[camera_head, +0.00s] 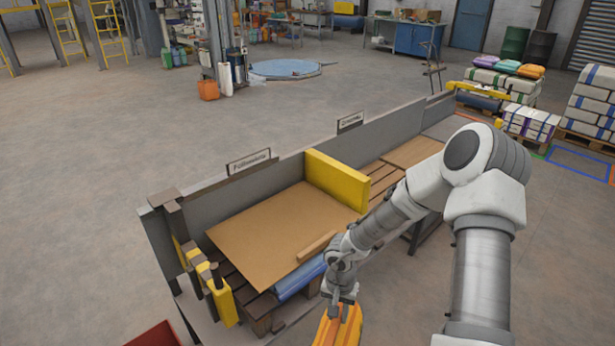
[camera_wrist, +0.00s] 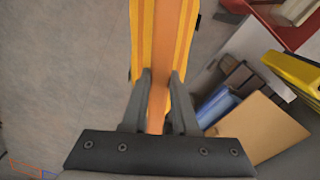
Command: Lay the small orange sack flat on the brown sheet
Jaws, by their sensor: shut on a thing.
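The small orange sack (camera_head: 338,330) hangs at the bottom of the head view, in front of the bench and cut off by the picture edge. My gripper (camera_head: 340,304) is shut on its top. In the wrist view the sack (camera_wrist: 167,45) runs away between the two fingers (camera_wrist: 160,100), edge-on, with yellow-orange bands on both sides. A large brown sheet (camera_head: 265,225) lies on the left part of the bench, beyond and left of my gripper; it also shows at the right of the wrist view (camera_wrist: 262,128). The sack is apart from the sheet.
A yellow block (camera_head: 338,180) stands at the sheet's right edge. A narrow brown strip (camera_head: 316,246) lies near its front edge, with a blue thing (camera_head: 298,278) below. Yellow posts (camera_head: 220,295) stand at left. A grey wall (camera_head: 285,178) runs behind. A second brown sheet (camera_head: 412,152) lies farther right.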

